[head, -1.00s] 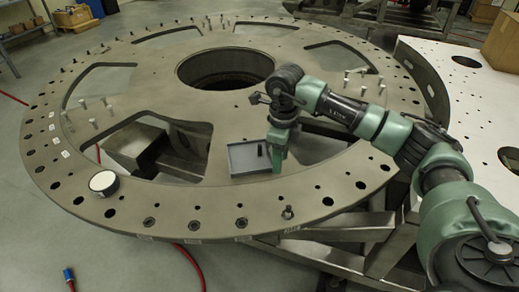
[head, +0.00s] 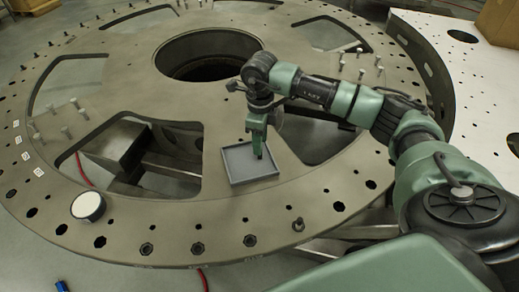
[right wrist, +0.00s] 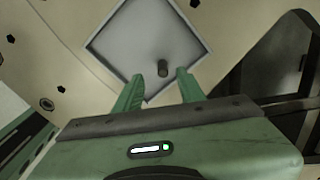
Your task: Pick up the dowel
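The dowel (right wrist: 162,68) is a short dark cylinder standing in a shallow grey tray, seen in the right wrist view. The tray (head: 231,168) lies on the big metal turret plate (head: 190,222) in the head view. My right gripper (head: 259,155) points down over the tray and hides most or all of the dowel there. In the right wrist view my right gripper (right wrist: 160,75) is open, its two green fingers apart. The dowel shows between the fingertips, with clear gaps to both. I cannot tell the height of the tips over the tray. My left gripper is not in view.
A white-topped round puck (head: 88,206) lies on the plate's rim at left. Large cutouts and a central hole open the plate. A cardboard box (head: 497,22) stands at upper right.

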